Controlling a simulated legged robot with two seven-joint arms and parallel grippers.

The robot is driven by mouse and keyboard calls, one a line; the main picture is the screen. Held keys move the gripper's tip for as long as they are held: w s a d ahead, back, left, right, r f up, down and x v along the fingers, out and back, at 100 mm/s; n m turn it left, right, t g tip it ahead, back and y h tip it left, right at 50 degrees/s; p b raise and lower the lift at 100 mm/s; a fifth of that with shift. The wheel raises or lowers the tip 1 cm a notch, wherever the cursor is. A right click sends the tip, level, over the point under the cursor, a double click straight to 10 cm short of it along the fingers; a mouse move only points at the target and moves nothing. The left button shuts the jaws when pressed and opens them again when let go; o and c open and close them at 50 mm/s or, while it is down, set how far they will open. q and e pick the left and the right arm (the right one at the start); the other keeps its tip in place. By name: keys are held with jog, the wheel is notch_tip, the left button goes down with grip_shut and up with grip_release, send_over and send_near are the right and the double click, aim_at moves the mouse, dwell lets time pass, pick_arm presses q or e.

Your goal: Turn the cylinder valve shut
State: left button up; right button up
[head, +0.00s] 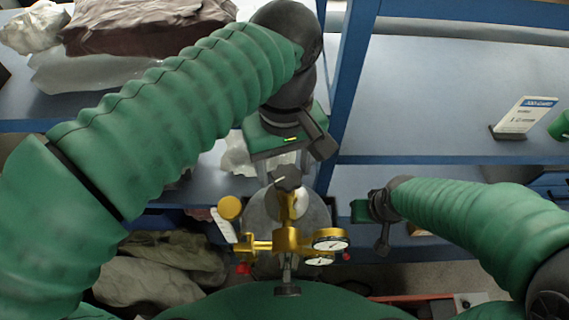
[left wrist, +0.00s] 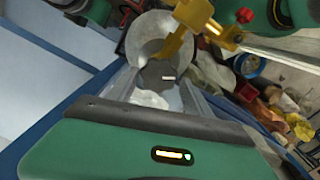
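The gas cylinder (head: 262,207) is grey and stands upright below the middle of the head view. Its dark valve knob (head: 286,179), with a pale mark, sits on top above a gold regulator (head: 287,240) with two gauges. My left gripper (head: 293,150) is just above and beyond the knob in the head view.
Blue-framed shelves (head: 440,100) stand behind the cylinder. A small white sign (head: 525,115) stands on the right shelf. Plastic-wrapped bundles (head: 140,30) lie at the upper left, and crumpled sacks (head: 160,270) at the lower left. The right shelf is mostly bare.

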pick_arm(q)
jog(key=shift+s+d, duration=0.1)
jog(key=shift+d, duration=0.25)
jog(key=c, duration=0.7)
jog(key=shift+a, duration=0.15)
jog(key=shift+c, duration=1.4)
jog(key=shift+m, duration=0.5)
jog(key=m, duration=0.3)
jog(key=shift+m+p, duration=0.4)
jog(key=m, duration=0.5)
jog(key=shift+p, duration=0.35)
jog(key=m, duration=0.7)
jog(key=shift+r+m+p, duration=0.1)
jog(key=shift+m+p, duration=0.2)
jog(key=shift+p, duration=0.1)
jog(key=m, duration=0.6)
jog(key=shift+m+p, duration=0.3)
jog(key=shift+p, duration=0.05)
